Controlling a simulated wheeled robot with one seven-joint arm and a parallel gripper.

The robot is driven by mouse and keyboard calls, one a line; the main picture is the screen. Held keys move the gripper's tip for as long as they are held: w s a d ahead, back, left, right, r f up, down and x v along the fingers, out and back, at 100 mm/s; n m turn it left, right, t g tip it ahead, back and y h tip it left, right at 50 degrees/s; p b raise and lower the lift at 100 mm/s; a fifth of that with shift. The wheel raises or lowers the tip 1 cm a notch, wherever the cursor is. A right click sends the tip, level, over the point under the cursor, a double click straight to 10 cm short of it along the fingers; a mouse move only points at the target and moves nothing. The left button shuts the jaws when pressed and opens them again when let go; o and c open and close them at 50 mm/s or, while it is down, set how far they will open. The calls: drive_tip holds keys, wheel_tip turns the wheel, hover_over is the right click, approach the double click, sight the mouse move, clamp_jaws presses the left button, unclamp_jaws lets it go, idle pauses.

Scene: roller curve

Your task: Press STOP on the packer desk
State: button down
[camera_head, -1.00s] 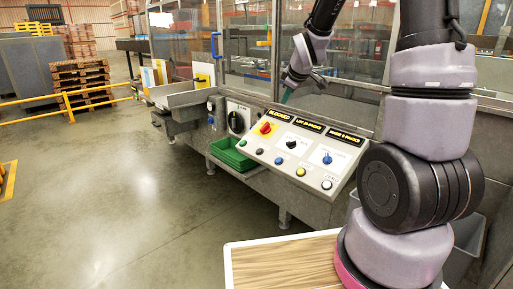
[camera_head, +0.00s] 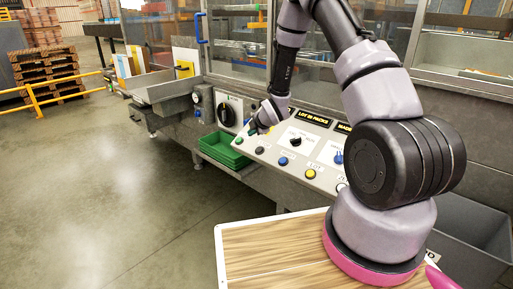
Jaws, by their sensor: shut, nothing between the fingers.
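The packer desk (camera_head: 318,160) is a sloped pale panel with black label plates along its top edge. Its front row holds a green button (camera_head: 238,140), a dark button (camera_head: 259,150), a blue button (camera_head: 282,161) and a yellow button (camera_head: 310,173). The lettering beside them is too small to read, so I cannot tell which is STOP. My gripper (camera_head: 253,130) is shut and empty, with its greenish tips pointing down at the panel's left end. It hides the red knob on its yellow plate. I cannot tell whether the tips touch the panel.
A black selector knob (camera_head: 295,141) and a blue knob (camera_head: 338,157) are on the upper panel. A green tray (camera_head: 224,150) sits left of the desk. A wood-topped surface (camera_head: 275,250) lies in front, and a grey bin (camera_head: 470,235) is at right. Glazed guards stand behind.

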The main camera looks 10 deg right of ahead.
sight(259, 152)
drive_tip(key=shift+w+f, duration=0.1)
idle(0.3)
drive_tip(key=shift+w+d+f, duration=0.45)
drive_tip(key=shift+d+f, duration=0.15)
drive_tip(key=shift+f, duration=0.65)
drive_tip(key=shift+w+d+f, duration=0.4)
drive_tip(key=shift+d+f, duration=0.15)
drive_tip(key=shift+f, duration=0.75)
drive_tip(key=shift+w+d+f, duration=0.45)
drive_tip(key=shift+d+f, duration=0.15)
drive_tip(key=shift+f, duration=0.65)
drive_tip(key=shift+w+d+f, duration=0.1)
drive_tip(key=shift+d+f, duration=0.05)
drive_tip(key=shift+f, duration=0.2)
drive_tip(key=shift+w+d+f, duration=0.15)
drive_tip(key=shift+d+f, duration=0.05)
drive_tip(key=shift+f, duration=0.15)
drive_tip(key=shift+a+r, duration=0.1)
drive_tip(key=shift+r, duration=0.05)
drive_tip(key=shift+s+a+r, duration=0.25)
drive_tip(key=shift+s+r, duration=0.05)
drive_tip(key=shift+r, duration=0.25)
